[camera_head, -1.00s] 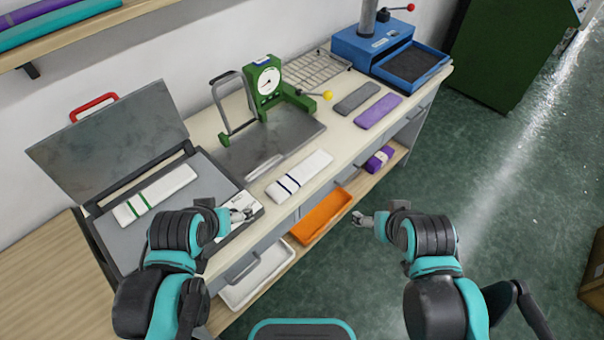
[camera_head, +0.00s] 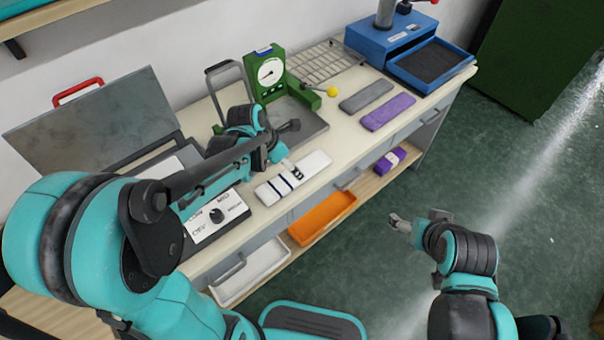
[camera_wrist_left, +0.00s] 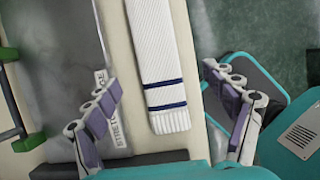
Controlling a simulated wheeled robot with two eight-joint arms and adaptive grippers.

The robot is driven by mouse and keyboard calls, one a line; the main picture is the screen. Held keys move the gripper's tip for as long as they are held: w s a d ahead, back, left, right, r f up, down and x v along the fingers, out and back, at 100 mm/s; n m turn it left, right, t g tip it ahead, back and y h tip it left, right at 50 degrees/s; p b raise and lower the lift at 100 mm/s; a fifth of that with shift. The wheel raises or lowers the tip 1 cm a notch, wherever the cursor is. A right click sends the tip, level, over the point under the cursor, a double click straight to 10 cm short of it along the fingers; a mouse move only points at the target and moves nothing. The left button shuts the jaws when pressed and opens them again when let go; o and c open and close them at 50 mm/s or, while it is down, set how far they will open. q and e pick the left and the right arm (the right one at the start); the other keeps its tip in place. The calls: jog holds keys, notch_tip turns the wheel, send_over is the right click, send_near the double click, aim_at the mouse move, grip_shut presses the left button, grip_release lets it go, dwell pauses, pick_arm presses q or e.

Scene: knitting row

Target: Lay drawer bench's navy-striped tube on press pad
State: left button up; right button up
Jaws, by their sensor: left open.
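The navy-striped tube (camera_head: 312,168) is a flat white knit piece lying on the pale drawer bench (camera_head: 345,150), near its front edge. Its two navy bands and ribbed end show in the left wrist view (camera_wrist_left: 160,60). My left gripper (camera_head: 290,166) is just above the banded end. In the left wrist view my left gripper (camera_wrist_left: 163,85) is open, its fingers on either side of the tube and apart from it. The blue press (camera_head: 385,45) stands at the far end, with a dark pad (camera_head: 432,66) in its front tray. My right gripper (camera_head: 400,222) hangs away from the bench; its fingers are too small to judge.
A green dial gauge (camera_head: 268,75) with a yellow-knobbed lever stands behind the tube. Grey (camera_head: 367,96) and purple (camera_head: 388,111) flat pieces lie between tube and press. An orange tray (camera_head: 322,218) sits on the lower shelf. An open lidded case (camera_head: 95,125) is at left.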

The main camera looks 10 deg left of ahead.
aim_at(292, 176)
pick_arm(q)
jog(key=shift+b+x, duration=0.45)
jog(key=shift+x, duration=0.65)
jog(key=b+x, duration=0.1)
jog(key=x, duration=0.2)
jog(key=b+x, duration=0.1)
jog(key=shift+a+f+b, duration=0.3)
jog(key=shift+a, duration=0.05)
jog(key=shift+w+d+f, duration=0.1)
jog(key=shift+w+f, duration=0.1)
jog(key=shift+f, duration=0.2)
jog(key=shift+r, duration=0.1)
jog(key=shift+c, duration=0.8)
jog(key=c, duration=0.8)
